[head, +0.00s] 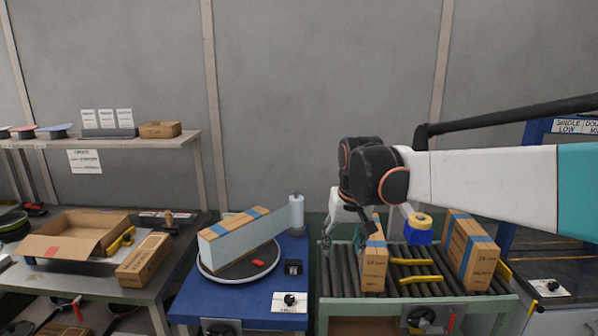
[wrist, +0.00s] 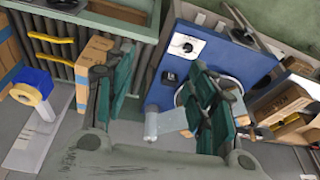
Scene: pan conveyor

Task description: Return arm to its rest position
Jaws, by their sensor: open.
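My arm (head: 490,180) reaches in from the right in the head view, with its black and white wrist bent downward. My gripper (head: 345,226) hangs over the left end of the roller conveyor (head: 405,270), beside a tall brown carton. In the wrist view my gripper (wrist: 162,70) has its two green-padded fingers spread wide, with nothing between them. The carton (head: 374,268) stands upright on the rollers; in the wrist view it (wrist: 94,58) is partly hidden behind the left finger.
A second carton (head: 472,252) and a tape dispenser (head: 419,231) are right of the gripper. Left, a blue table (head: 200,295) holds a turntable with a partly wrapped long box (head: 240,238) and a film roll (head: 296,213). An open carton (head: 60,248) lies on the far-left bench.

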